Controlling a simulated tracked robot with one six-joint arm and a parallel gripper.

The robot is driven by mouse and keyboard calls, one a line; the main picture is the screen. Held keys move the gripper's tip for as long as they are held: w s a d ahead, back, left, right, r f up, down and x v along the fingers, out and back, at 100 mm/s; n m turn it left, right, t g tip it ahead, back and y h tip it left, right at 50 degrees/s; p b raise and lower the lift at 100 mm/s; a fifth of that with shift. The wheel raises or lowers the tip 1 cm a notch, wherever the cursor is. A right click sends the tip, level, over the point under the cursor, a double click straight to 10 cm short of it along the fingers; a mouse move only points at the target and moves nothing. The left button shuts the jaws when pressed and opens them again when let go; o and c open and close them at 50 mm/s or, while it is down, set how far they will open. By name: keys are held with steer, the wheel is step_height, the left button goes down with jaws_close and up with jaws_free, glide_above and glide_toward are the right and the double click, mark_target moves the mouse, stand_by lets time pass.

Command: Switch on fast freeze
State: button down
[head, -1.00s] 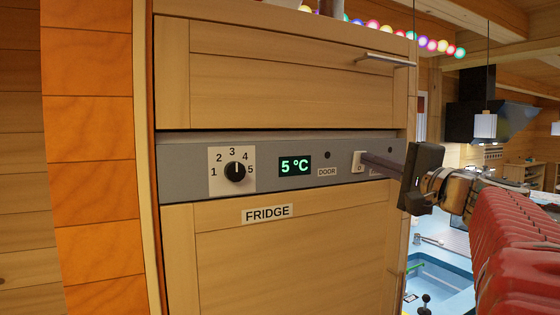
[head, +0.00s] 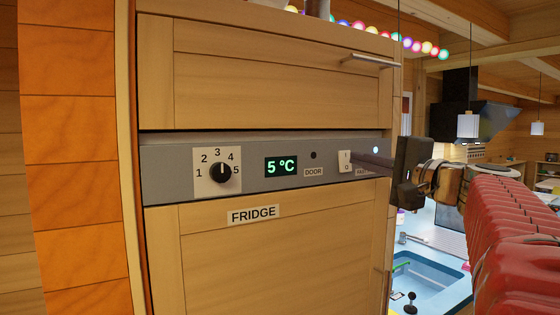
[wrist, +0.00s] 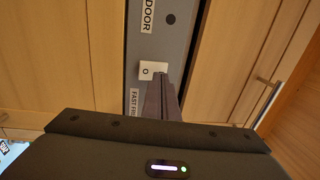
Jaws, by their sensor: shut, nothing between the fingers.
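The grey control panel (head: 255,185) above the fridge door carries a white rocker switch (head: 345,161) with I at the top and 0 at the bottom. The switch also shows in the wrist view (wrist: 149,69), beside a partly hidden label starting "FAST FR" (wrist: 134,101). A small lamp (head: 376,149) right of the switch is lit white. My gripper (head: 353,158) is shut and empty, its fingertips at the right edge of the switch. In the wrist view the fingers cover part of the switch; I cannot tell whether they touch it.
The panel also has a black dial (head: 220,172) numbered 1 to 5, a green 5 °C display (head: 281,166) and a dark DOOR lamp (head: 313,155). A drawer with a bar handle (head: 371,60) is above. A blue sink (head: 430,280) lies to the right.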

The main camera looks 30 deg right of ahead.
steer(key=s+r, duration=0.2)
steer(key=s, duration=1)
steer(key=shift+s+d, duration=0.25)
steer(key=shift+d, duration=0.15)
